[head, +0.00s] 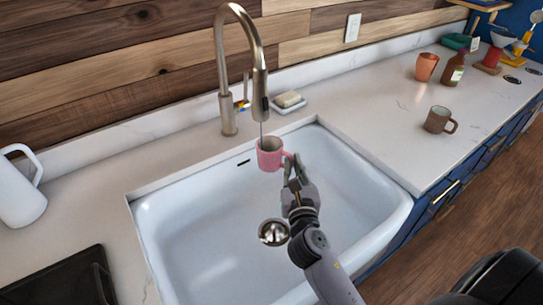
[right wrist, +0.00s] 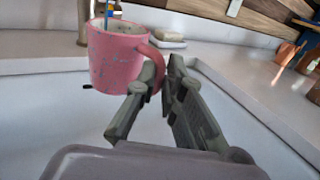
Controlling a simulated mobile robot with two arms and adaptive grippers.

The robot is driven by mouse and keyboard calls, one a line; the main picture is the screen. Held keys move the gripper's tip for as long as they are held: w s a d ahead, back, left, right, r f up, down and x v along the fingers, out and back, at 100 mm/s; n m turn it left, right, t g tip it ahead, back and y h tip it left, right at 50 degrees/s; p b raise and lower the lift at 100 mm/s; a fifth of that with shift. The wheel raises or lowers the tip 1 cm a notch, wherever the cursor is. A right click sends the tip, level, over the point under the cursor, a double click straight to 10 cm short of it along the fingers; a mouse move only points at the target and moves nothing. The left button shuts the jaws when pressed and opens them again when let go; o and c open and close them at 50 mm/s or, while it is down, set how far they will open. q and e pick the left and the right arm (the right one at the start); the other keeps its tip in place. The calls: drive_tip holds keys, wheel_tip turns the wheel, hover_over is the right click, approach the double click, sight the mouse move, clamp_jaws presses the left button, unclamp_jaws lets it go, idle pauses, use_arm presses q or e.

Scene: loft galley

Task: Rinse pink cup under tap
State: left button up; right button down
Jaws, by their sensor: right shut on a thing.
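The pink cup (head: 269,155) is upright over the back of the white sink (head: 170,215), below the spout of the tap (head: 259,85). A thin stream runs from the spout down to the cup's mouth. In the right wrist view the pink cup (right wrist: 115,58) has a speckled side, and the stream enters its top. My right gripper (head: 290,165) is shut on the cup's handle, from the cup's right side; the fingers (right wrist: 160,80) are on the handle in the right wrist view. The inside bottom of the cup is hidden. My left gripper is not in view.
A soap bar (head: 289,98) lies on a dish behind the sink. A white pitcher (head: 20,190) stands left. A brown mug (head: 438,121), an orange cup (head: 426,67) and a brown bottle (head: 454,70) stand on the right counter. The metal drain (head: 274,232) is in the sink floor.

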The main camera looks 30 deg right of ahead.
drive_tip(key=s, duration=0.8)
drive_tip(key=shift+d, duration=0.35)
drive_tip(key=shift+r, duration=0.15)
idle(1.1)
drive_tip(key=s+r+p, duration=0.2)
drive_tip(key=s+r, duration=0.2)
drive_tip(key=s, duration=0.1)
drive_tip(key=shift+d, duration=0.2)
